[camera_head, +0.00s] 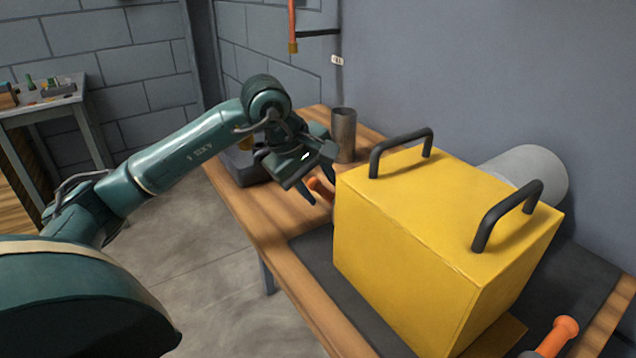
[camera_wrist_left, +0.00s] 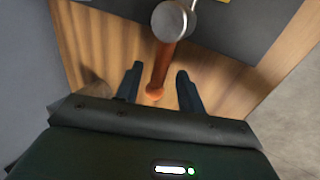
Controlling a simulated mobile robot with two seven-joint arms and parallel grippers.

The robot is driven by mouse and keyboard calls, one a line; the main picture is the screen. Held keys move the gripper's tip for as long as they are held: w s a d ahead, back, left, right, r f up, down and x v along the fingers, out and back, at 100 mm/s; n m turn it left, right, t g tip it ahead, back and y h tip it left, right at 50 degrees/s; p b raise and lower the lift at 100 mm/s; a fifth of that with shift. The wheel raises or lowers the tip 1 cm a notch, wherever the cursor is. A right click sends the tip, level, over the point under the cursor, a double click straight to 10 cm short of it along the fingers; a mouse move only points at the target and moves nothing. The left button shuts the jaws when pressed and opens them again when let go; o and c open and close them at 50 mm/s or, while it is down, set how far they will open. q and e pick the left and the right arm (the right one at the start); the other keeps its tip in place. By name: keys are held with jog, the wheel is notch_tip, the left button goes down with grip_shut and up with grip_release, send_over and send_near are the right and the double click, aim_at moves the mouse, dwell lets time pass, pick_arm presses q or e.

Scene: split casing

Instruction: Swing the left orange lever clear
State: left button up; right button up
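A large yellow casing (camera_head: 410,255) with two black handles on top stands on the wooden table. The left orange lever (camera_head: 321,188) sticks out at the casing's left side, partly hidden by my gripper. In the left wrist view the lever (camera_wrist_left: 158,72) runs from a grey round pivot (camera_wrist_left: 172,20) towards me. My left gripper (camera_head: 317,181) is open around the lever's end. Its fingers (camera_wrist_left: 159,84) stand on either side, with gaps visible. A second orange lever (camera_head: 561,334) shows at the bottom right. My right gripper is not in view.
A dark mat (camera_head: 335,290) lies under the casing. A brown metal cup (camera_head: 343,135) and a dark tray (camera_head: 240,166) are at the table's far end. A grey cylinder (camera_head: 530,172) is behind the casing. The floor left of the table is clear.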

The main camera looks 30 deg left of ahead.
pick_arm(q)
grip_shut()
dwell(0.5)
